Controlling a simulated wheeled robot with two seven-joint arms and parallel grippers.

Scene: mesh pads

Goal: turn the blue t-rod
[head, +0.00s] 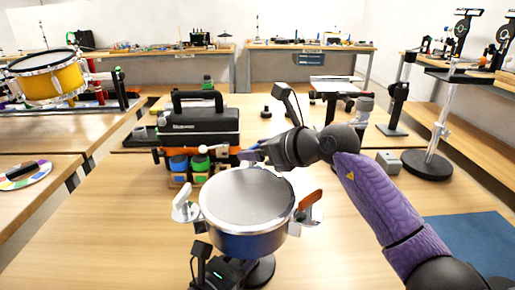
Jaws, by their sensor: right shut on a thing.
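A small drum with a grey mesh pad (246,196) and a blue shell (248,243) stands on the near table. A white t-rod (184,207) is on its left side and an orange-brown t-rod (309,204) on its right. My right gripper (256,154) reaches in from the right to the drum's far rim. It is shut on the blue t-rod (247,155), which is mostly hidden by the jaws.
A black and orange case (200,125) stands behind the drum, with blue- and green-lidded jars (190,168) in front of it. A black-based stand (428,163) and a blue mat (470,240) are at the right.

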